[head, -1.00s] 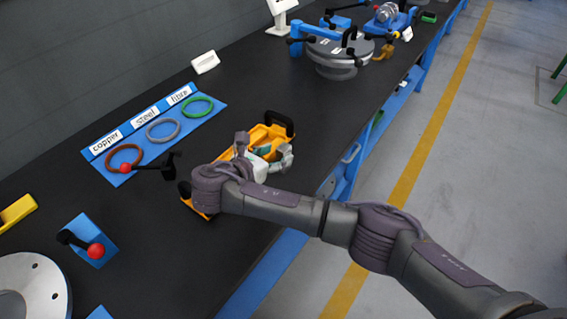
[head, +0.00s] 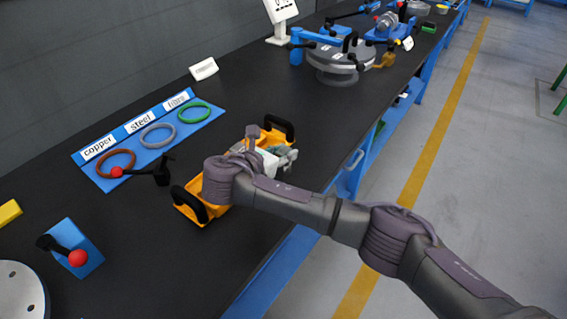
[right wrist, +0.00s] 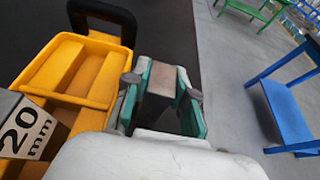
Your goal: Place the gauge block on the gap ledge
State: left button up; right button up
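My right gripper (right wrist: 165,88) has green-padded fingers. In the right wrist view, a small plain grey-brown block (right wrist: 160,80) sits between its fingertips, with both pads appearing to touch it. It looks like a gauge block, but no marking shows on it. A grey block labelled "20 mm" (right wrist: 25,128) is at the left edge, by the yellow tray (right wrist: 95,85). In the head view, my right gripper (head: 282,157) is over the right side of the yellow tray (head: 187,205), and the wrist hides part of the tray. I cannot make out the gap ledge. My left gripper is not in view.
A blue board (head: 200,122) with three rings lies behind the tray. A round grey flanged vessel (head: 338,72) stands farther along the dark bench.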

grip_shut()
